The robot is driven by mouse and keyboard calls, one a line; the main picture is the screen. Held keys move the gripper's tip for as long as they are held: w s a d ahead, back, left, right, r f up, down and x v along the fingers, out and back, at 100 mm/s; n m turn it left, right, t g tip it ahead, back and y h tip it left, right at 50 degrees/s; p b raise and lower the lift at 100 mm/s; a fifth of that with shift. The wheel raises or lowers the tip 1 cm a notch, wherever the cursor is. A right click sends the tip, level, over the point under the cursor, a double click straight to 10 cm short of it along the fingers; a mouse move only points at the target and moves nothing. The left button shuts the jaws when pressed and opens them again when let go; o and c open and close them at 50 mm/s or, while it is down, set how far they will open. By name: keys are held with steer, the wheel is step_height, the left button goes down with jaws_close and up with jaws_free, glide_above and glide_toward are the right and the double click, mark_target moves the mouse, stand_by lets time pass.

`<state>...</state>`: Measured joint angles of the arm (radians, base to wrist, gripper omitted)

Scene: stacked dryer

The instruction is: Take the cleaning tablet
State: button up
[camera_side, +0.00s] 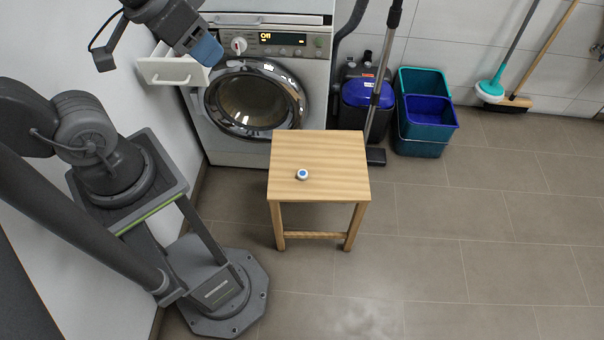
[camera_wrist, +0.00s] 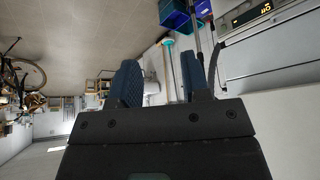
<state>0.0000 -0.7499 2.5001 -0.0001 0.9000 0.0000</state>
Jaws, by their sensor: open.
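The cleaning tablet (camera_side: 302,174) is a small white round piece with a blue centre. It lies on the wooden stool (camera_side: 340,155), toward the front left of its top. My gripper (camera_side: 208,50) is high at the upper left in the side view, in front of the dryer (camera_side: 262,125) and above its open drawer. In the wrist view my gripper (camera_wrist: 160,85) shows two blue fingers standing apart with nothing between them. The tablet is out of the wrist view.
The dryer's drawer (camera_side: 170,72) is pulled out; its round door is shut. A vacuum cleaner (camera_side: 362,98) and teal and blue buckets (camera_side: 424,110) stand to the right of the dryer. Brooms lean on the back wall. The floor right of the stool is clear.

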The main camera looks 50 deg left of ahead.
steer(key=shift+o, duration=0.4)
steer(key=o, duration=0.4)
steer(key=n+g, duration=0.6)
steer(key=n, duration=0.8)
glide_above(303, 177)
step_height(303, 177, down, 53)
steer(key=shift+d+f, duration=0.1)
steer(key=shift+f, duration=3.2)
